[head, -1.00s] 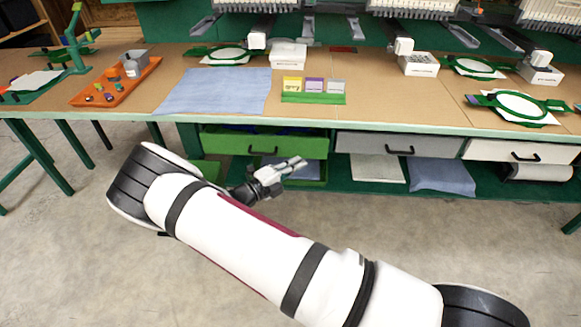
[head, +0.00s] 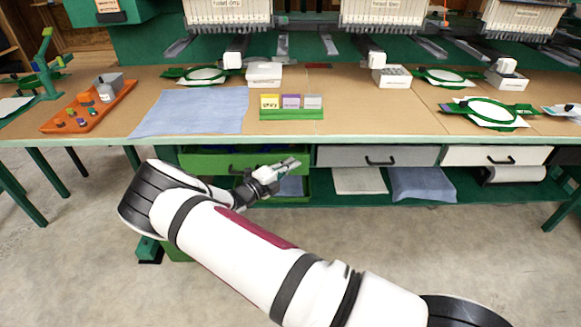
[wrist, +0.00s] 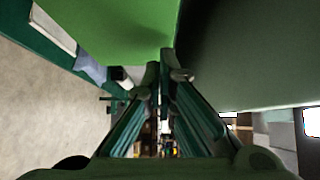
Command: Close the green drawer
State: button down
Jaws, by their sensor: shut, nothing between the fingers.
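The green drawer (head: 210,161) hangs under the bench, left of the grey drawer. It stands partly open: a dark strip of its inside with some blue shows above its front. Its dark handle is partly hidden by my gripper. My gripper (head: 292,163) is shut and empty, pointing right across the right part of the drawer front in the head view. I cannot tell whether it touches the front. In the wrist view my fingers (wrist: 166,72) are together, with a bright green surface (wrist: 115,30) close by on the upper left and a darker green surface on the right.
The grey drawer (head: 340,156) and white drawer (head: 470,156) look closed. Below are a green bin (head: 305,188) and folded cloths (head: 420,184). The bench top (head: 370,115) holds a blue cloth, an orange tray and hoops. The concrete floor in front is open.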

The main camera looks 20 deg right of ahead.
aim_at(287, 157)
jog(key=w+b, duration=0.1)
jog(key=w+d+b, duration=0.1)
jog(key=w, duration=0.1)
jog(key=w+b, duration=0.1)
jog(key=shift+w+d+f, duration=0.15)
jog(key=shift+w+d, duration=0.05)
jog(key=shift+d, duration=0.1)
jog(key=shift+w+r, duration=0.15)
jog(key=shift+r, duration=0.1)
